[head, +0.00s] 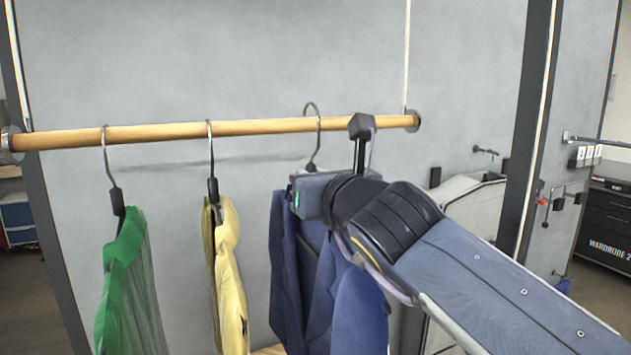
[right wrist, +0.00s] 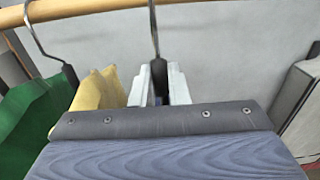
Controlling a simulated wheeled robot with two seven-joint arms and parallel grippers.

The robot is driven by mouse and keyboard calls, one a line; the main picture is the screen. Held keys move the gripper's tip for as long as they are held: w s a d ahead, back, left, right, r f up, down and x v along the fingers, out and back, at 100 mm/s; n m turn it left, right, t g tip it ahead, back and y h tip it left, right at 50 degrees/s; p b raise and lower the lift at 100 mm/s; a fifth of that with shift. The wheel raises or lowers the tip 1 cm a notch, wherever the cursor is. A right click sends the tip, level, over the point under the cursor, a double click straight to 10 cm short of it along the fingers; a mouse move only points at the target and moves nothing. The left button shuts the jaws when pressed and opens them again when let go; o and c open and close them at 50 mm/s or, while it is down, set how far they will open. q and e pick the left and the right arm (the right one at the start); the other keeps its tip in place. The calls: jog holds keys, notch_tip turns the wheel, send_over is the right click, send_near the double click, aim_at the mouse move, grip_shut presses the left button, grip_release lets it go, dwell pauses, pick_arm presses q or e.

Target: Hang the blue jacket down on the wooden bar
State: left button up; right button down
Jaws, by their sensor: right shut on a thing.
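The blue jacket (head: 297,270) hangs upright below the wooden bar (head: 262,127), partly hidden by my right arm. Its metal hanger hook (head: 318,138) rises past the bar, with its curved top just above it. In the right wrist view, the hook's shank (right wrist: 153,28) crosses in front of the bar (right wrist: 95,8). I cannot tell whether the hook rests on the bar. My right gripper (head: 308,190) is just below the bar. In the right wrist view, its pale fingers (right wrist: 158,88) are shut around the dark neck of the jacket's hanger. My left gripper is not in view.
A green garment (head: 128,285) and a yellow garment (head: 230,285) hang from the bar to the left. The bar's right end meets a round metal flange (head: 415,119). A dark post (head: 535,125) stands at right. Bar space between yellow and blue is free.

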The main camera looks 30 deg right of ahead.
jog(key=shift+w+d, duration=0.2)
jog(key=shift+w, duration=2.25)
jog(key=shift+w+d, duration=0.1)
jog(key=shift+w, duration=0.85)
jog(key=shift+f+b, duration=0.8)
jog(key=shift+f, duration=0.05)
jog(key=c, duration=1.3)
grip_release()
jog(key=shift+f, duration=0.1)
jog(key=shift+s, duration=0.15)
